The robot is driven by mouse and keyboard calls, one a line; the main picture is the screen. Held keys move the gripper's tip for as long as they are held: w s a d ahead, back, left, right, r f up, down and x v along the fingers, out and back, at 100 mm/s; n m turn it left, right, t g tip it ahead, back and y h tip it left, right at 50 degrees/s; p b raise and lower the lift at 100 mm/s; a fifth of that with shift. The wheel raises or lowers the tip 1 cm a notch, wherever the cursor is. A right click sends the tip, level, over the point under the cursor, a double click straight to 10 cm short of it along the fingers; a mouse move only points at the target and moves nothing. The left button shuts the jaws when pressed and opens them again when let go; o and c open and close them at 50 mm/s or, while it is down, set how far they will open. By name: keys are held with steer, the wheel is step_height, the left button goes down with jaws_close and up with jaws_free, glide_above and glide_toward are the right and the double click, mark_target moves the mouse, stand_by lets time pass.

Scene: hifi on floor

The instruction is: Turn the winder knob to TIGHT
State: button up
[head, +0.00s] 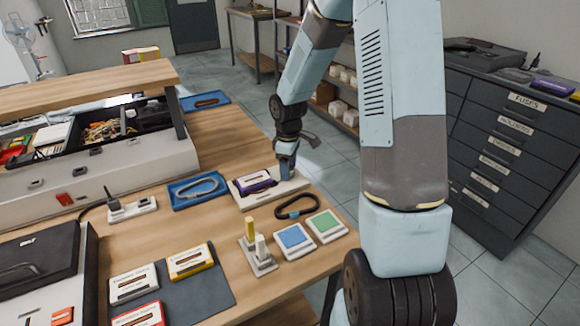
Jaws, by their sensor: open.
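A white device (240,197), which looks like the winder, lies on the wooden table near its right edge. A purple cassette (257,184) sits on its left part. My gripper (287,176) points down over the right part of this device, close to its top, just right of the cassette. The gripper is open. The winder knob cannot be made out; the gripper may be hiding it. No TIGHT mark can be read, and I cannot tell whether the fingers touch anything.
A blue tray (180,202) with a grey loop lies left of the device. A black loop (303,202), blue pad (296,239) and green pad (325,226) lie in front. A small stand with yellow and white pegs (250,231) is nearby. A dark drawer cabinet (500,150) stands right.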

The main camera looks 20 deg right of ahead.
steer(key=c, duration=1)
steer(key=shift+c, duration=0.2)
steer(key=shift+m, duration=0.4)
steer(key=m, duration=0.7)
steer(key=shift+m, duration=0.3)
steer(key=m, duration=0.3)
steer(key=shift+w+m, duration=0.1)
steer(key=shift+m, duration=0.2)
steer(key=shift+r+m, duration=0.1)
steer(key=shift+m, duration=1.7)
